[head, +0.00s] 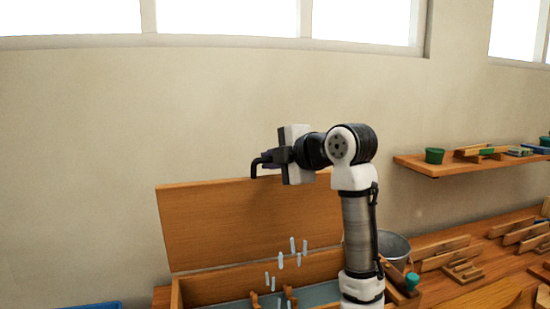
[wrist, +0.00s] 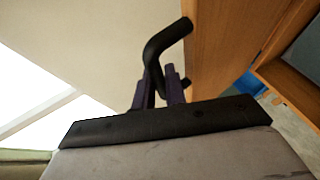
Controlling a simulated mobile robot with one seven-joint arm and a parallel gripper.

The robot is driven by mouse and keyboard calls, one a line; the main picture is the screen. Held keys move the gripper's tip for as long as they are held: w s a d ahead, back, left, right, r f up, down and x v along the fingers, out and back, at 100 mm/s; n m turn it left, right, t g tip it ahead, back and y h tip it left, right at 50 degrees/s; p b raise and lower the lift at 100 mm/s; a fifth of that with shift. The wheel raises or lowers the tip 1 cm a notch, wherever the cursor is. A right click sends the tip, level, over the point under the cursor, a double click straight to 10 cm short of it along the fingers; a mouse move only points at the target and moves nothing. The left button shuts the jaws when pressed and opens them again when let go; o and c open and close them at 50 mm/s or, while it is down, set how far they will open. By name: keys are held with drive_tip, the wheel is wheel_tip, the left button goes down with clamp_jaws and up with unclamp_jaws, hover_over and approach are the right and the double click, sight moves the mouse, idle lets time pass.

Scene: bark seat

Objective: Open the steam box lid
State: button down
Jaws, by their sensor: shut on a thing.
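The steam box lid (head: 215,225) is a wide wooden panel. It stands raised, close to upright, at the back of the wooden steam box (head: 176,296), whose inside is open to view. A black bent handle (head: 254,168) sits at the lid's top edge. My gripper (head: 270,160) is at that edge, shut on the handle. In the wrist view the purple fingers of my gripper (wrist: 160,92) close around the lower part of the black handle (wrist: 165,42), beside the wooden lid (wrist: 225,45). The arm hides part of the lid's right side and the box's right end.
Pale upright streaks (head: 281,260) hang over the box opening. A metal bucket (head: 393,247) stands right of my arm. The workbench (head: 480,262) at the right holds several wooden pieces. A wall shelf (head: 430,166) carries a green cup (head: 435,155). The wall above the lid is clear.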

drive_tip(key=shift+f, duration=0.15)
drive_tip(key=c, duration=1.5)
unclamp_jaws()
drive_tip(key=shift+w, duration=0.1)
drive_tip(key=shift+o, duration=0.2)
drive_tip(key=b+v, duration=0.4)
drive_tip(key=v, duration=0.9)
drive_tip(key=shift+s+d, duration=0.15)
drive_tip(key=shift+s, duration=0.1)
drive_tip(key=shift+s+r, duration=0.1)
drive_tip(key=shift+r, duration=0.15)
drive_tip(key=shift+f, duration=0.1)
